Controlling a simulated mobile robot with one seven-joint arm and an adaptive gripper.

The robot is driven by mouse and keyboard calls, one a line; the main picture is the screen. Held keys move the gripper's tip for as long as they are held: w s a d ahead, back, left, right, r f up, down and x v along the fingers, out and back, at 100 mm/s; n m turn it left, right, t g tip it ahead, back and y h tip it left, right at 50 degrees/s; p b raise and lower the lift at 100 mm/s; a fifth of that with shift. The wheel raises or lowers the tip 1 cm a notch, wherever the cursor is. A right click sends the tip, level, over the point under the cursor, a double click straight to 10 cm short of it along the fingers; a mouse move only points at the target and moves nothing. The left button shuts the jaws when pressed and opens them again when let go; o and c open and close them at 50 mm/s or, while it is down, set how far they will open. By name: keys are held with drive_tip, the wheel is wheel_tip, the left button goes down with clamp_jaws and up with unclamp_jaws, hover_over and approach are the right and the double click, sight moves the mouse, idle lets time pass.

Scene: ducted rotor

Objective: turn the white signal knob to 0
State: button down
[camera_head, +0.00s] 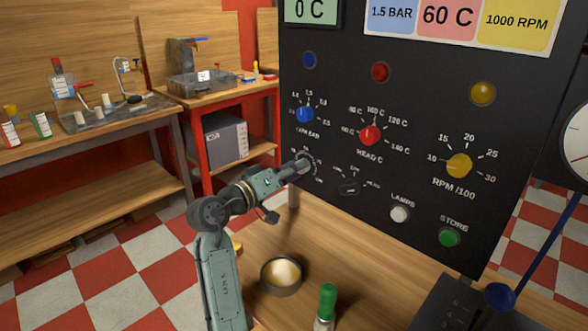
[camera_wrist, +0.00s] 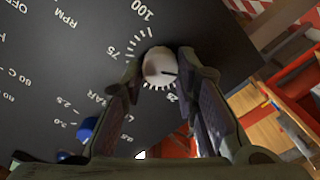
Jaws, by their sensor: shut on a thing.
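The white signal knob (camera_wrist: 158,66) sits on the black panel (camera_wrist: 70,40) in the wrist view. Its dark pointer line points to the right in that view. Around it are printed scale marks; 75 and 100 show, and 25 is partly hidden by a finger. I cannot see the 0 mark. My gripper (camera_wrist: 160,72) has one finger on each side of the knob and is shut on it. In the head view my gripper (camera_head: 303,163) reaches the panel's lower left and hides most of the knob.
Blue (camera_head: 305,114), red (camera_head: 370,135) and yellow (camera_head: 459,165) knobs sit above and to the right. A selector (camera_head: 349,188), white button (camera_head: 400,214) and green button (camera_head: 449,237) lie lower. A round bowl (camera_head: 281,276) and green-capped bottle (camera_head: 327,302) stand on the bench below.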

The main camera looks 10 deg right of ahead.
drive_tip(key=c, duration=1.2)
unclamp_jaws()
drive_tip(key=shift+c, duration=0.2)
drive_tip(key=shift+a, duration=0.1)
drive_tip(key=v, duration=1.2)
